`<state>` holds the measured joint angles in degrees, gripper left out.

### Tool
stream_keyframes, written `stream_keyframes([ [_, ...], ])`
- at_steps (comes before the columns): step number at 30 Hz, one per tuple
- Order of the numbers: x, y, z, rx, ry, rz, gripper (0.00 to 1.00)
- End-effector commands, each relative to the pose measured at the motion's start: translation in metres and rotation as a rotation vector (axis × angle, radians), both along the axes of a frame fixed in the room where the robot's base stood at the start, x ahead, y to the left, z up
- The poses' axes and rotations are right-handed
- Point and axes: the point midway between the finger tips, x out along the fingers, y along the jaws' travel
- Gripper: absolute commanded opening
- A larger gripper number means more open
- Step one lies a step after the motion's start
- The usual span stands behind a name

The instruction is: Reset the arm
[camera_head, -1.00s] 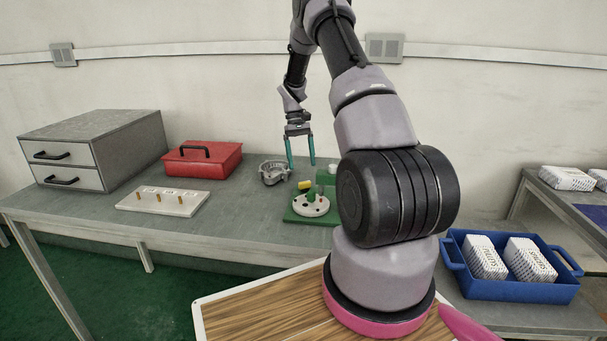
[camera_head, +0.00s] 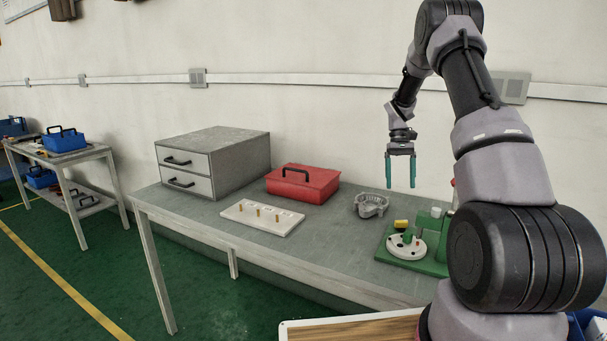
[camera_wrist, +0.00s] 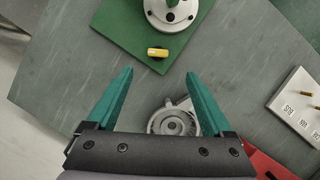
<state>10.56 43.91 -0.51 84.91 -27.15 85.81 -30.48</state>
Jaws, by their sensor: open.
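My gripper (camera_head: 400,171) has two green fingers. It is open and empty, pointing down above the grey workbench (camera_head: 222,226) near its back edge. In the wrist view my gripper (camera_wrist: 160,98) has its fingers spread wide, with bare bench between the tips. My arm rises at the right of the head view and bends over toward the bench. A grey metal housing (camera_head: 371,205) sits on the bench below and left of the fingers. In the wrist view the housing (camera_wrist: 174,121) shows between the fingers, well below them, and is partly hidden by the gripper body.
A green fixture (camera_head: 412,262) with a white disc and yellow piece stands right of the housing. A red toolbox (camera_head: 303,184), a white board (camera_head: 262,217) with brass pegs and a grey drawer unit (camera_head: 212,162) stand left. Another table (camera_head: 75,155) is far left, across open floor.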

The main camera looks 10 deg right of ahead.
Motion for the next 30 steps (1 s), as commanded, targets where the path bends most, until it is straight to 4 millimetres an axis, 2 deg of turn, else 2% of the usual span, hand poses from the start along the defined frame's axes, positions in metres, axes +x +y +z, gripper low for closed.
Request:
stream_keyframes([
  [8,-0.027,0.033,0.096,-0.007,-0.169,-0.040,0.85],
  [15,-0.070,0.064,0.170,0.002,-0.329,-0.088,0.85],
  [21,-0.117,0.089,0.218,0.020,-0.460,-0.132,0.85],
  [30,-0.195,0.121,0.263,0.066,-0.655,-0.204,0.85],
])
